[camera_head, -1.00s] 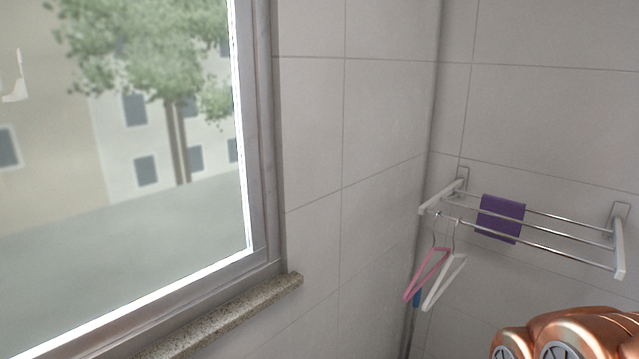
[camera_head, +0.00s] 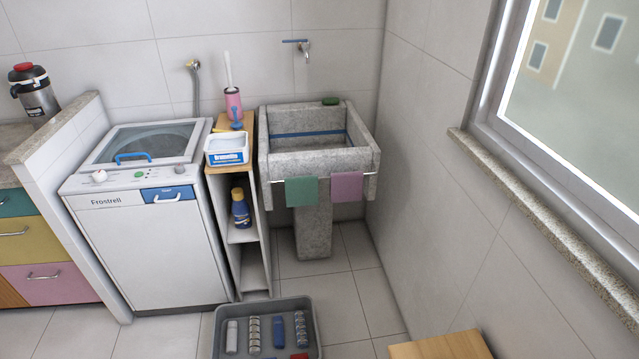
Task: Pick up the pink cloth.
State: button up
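The pink cloth (camera_head: 347,187) hangs over a thin rail on the front of the grey stone sink (camera_head: 367,160), at its right side. A green cloth (camera_head: 301,191) hangs on the same rail just to its left, with a gap between them. My gripper is not in the current head view, so its distance from the cloth and its state do not show.
A washing machine (camera_head: 150,245) and a narrow shelf (camera_head: 243,258) stand left of the sink. A grey tray (camera_head: 213,335) with several items lies on the floor in front. A wooden surface (camera_head: 440,347) is at the lower right. Tiled floor (camera_head: 345,300) before the sink is clear.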

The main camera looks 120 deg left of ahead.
aim_at(346, 186)
jog(key=u, duration=4.6)
jog(key=i, duration=1.8)
jog(key=z, duration=0.75)
